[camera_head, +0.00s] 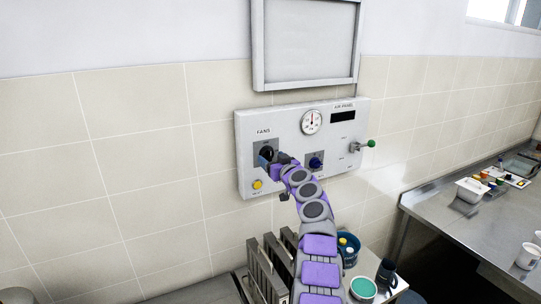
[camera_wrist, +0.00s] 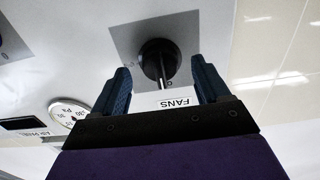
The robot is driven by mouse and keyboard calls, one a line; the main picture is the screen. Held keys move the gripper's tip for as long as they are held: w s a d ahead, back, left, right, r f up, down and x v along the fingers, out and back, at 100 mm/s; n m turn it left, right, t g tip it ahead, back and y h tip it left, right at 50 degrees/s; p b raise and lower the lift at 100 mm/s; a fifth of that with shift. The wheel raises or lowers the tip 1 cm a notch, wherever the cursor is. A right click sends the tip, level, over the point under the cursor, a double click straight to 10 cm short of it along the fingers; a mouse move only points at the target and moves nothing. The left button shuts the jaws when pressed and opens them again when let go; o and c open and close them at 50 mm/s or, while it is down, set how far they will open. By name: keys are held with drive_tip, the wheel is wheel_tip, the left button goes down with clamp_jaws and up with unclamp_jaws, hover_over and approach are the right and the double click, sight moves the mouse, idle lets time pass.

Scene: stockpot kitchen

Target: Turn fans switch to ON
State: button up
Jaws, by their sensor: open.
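The fans switch (camera_wrist: 159,60) is a round black knob with a thin metal-looking lever, set on a grey square plate on the wall panel (camera_head: 290,125). The FANS label (camera_wrist: 174,103) appears beside it, upside down in the wrist view. My gripper (camera_wrist: 163,76) is open, with one dark blue finger on each side of the switch in that view. No clear contact shows, and I cannot tell how far the fingertips are from the knob. In the head view my gripper (camera_head: 270,156) covers most of the switch, under the FANS label (camera_head: 263,131).
The panel also carries a gauge (camera_head: 311,122), a dark display (camera_head: 343,116), a blue knob (camera_head: 315,162), a yellow button (camera_head: 257,184) and a green-tipped lever (camera_head: 370,144). Below my arm stand a metal rack (camera_head: 262,270) and containers. A steel counter (camera_head: 450,225) is at right.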

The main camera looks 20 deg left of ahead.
drive_tip(key=shift+p+x, duration=0.75)
drive_tip(key=shift+x, duration=0.1)
drive_tip(key=shift+w+d+r+p, duration=0.1)
drive_tip(key=shift+w+d+p, duration=0.1)
drive_tip(key=shift+p, duration=0.15)
drive_tip(key=shift+a, duration=0.4)
drive_tip(key=shift+d, duration=0.1)
drive_tip(key=c, duration=1)
drive_tip(key=shift+w, duration=0.1)
